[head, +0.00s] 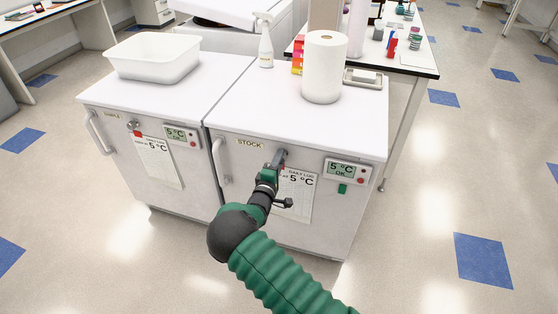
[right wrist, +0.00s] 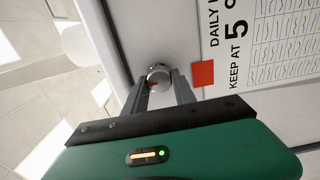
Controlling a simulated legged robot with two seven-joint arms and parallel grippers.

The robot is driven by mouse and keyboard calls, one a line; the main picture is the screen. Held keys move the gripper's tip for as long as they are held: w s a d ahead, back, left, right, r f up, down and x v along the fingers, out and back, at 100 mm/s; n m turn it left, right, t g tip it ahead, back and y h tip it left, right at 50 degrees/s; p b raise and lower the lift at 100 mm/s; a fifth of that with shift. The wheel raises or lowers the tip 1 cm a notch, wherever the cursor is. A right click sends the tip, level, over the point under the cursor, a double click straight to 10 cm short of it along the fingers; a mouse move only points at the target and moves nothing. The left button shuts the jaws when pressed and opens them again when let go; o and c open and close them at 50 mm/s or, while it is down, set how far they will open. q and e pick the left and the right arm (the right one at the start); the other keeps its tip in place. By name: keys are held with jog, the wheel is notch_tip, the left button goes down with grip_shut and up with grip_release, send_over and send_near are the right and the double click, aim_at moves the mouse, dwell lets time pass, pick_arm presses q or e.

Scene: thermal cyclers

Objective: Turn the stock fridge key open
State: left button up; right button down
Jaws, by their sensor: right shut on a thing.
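The stock fridge (head: 262,108) is the right-hand white cabinet, with a STOCK label (head: 250,143) on its shut door. My right gripper (head: 280,160) reaches the upper middle of this door and hides most of the key there. In the right wrist view, my right gripper (right wrist: 158,88) has its two fingers closed on the key at the round metal lock (right wrist: 159,73). A red tag (right wrist: 203,73) shows beside the lock. The key's own shape and turn are mostly hidden between the fingers. My left gripper is not in view.
A door handle (head: 221,161) stands left of the lock, and a display (head: 347,171) reads 5 °C OK at right. A second fridge (head: 130,178) with its own key (head: 133,125) adjoins at left. A paper roll (head: 325,68) and white tub (head: 153,57) stand on top.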

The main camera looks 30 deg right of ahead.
jog(key=shift+a+f, duration=0.1)
jog(key=shift+f, duration=0.15)
jog(key=c, duration=1.2)
grip_release()
jog(key=shift+c, duration=0.2)
jog(key=shift+o, duration=1.1)
jog(key=shift+w, duration=0.1)
jog(key=shift+r, duration=0.1)
